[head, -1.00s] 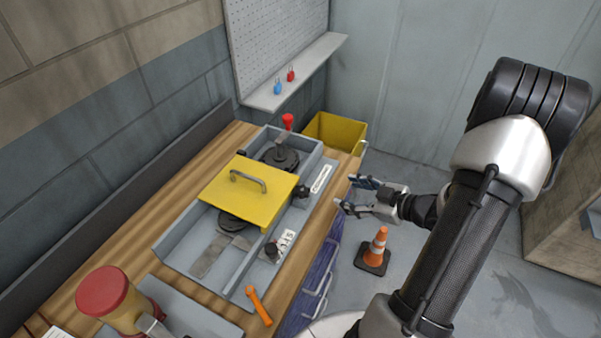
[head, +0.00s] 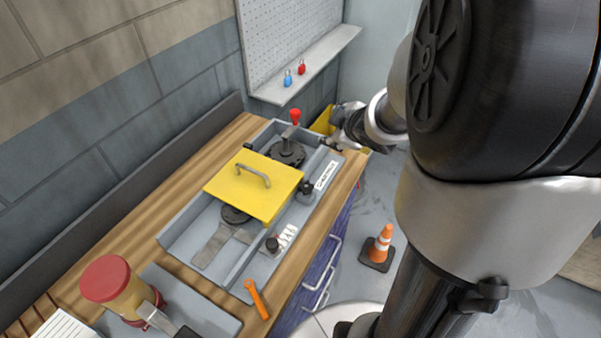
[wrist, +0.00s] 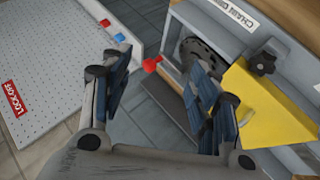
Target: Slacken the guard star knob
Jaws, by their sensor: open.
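The black star-shaped knob (head: 306,187) sits on the right wall of the grey housing, beside the yellow guard (head: 225,190). In the wrist view the star knob (wrist: 262,63) shows at the upper right, next to the yellow guard (wrist: 250,108). My gripper (head: 328,140) is at the far end of the housing, partly hidden by its own wrist, apart from the knob. In the wrist view my gripper (wrist: 158,62) is open, with nothing between its fingers. The knob lies to the right of the right finger.
A red-topped lever (head: 295,115) stands near my gripper at the housing's far end. A second black knob (head: 272,243), an orange tool (head: 257,299) and a red-lidded jar (head: 108,280) are nearer. A shelf (head: 310,68) holds padlocks. A cone (head: 380,246) stands on the floor.

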